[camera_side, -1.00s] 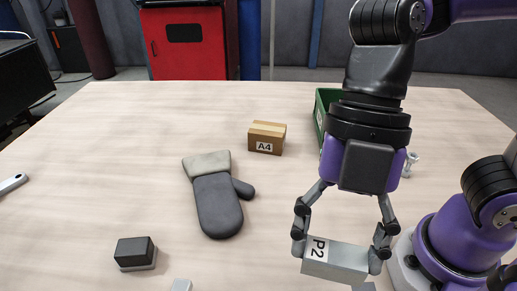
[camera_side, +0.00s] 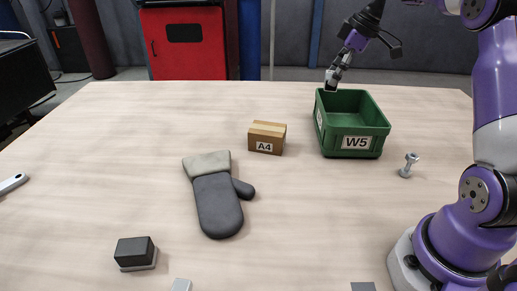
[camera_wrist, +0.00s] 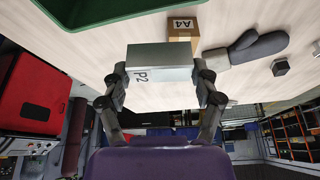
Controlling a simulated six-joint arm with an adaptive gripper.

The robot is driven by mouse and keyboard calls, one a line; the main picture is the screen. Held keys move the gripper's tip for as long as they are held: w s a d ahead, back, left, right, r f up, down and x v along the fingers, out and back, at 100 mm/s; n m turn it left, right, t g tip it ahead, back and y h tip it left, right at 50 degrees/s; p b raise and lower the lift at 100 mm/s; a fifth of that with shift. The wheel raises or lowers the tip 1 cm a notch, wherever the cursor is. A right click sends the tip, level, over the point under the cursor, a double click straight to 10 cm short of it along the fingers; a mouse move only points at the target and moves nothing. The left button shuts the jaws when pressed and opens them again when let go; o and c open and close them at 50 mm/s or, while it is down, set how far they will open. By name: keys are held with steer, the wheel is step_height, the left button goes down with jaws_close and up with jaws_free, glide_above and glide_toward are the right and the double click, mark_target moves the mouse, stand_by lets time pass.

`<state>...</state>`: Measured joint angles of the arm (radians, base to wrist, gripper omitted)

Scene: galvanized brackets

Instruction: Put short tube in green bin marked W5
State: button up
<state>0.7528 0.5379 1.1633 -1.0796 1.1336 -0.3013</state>
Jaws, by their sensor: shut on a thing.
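The short tube (camera_wrist: 160,62), a grey square-sided piece with a P2 label, is held across my gripper (camera_wrist: 162,82) in the wrist view, a finger at each end. In the side view my gripper (camera_side: 336,73) is at the far left corner of the green bin, and the tube there is too small and dark to make out clearly. The green bin marked W5 (camera_side: 357,142) stands upright at the back right of the table; its visible inside looks empty. Its green wall (camera_wrist: 100,28) also shows at the top of the wrist view, apart from the tube.
A small carton marked A4 (camera_side: 267,138) stands left of the bin. A bolt (camera_side: 409,165) stands to its right. A grey glove (camera_side: 218,200) lies mid-table, with a dark block (camera_side: 135,253) at front left. The table's left side is mostly clear.

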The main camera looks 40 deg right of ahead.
mark_target(349, 123)
steer(key=s+d+f+m, duration=0.2)
steer(key=d, duration=0.6)
steer(key=shift+t+h, duration=0.3)
steer(key=shift+h, duration=0.1)
step_height(349, 123, down, 13)
steer(key=shift+s+a, duration=0.15)
steer(key=shift+f, duration=0.2)
steer(key=o, duration=1.1)
steer(key=shift+o, duration=0.2)
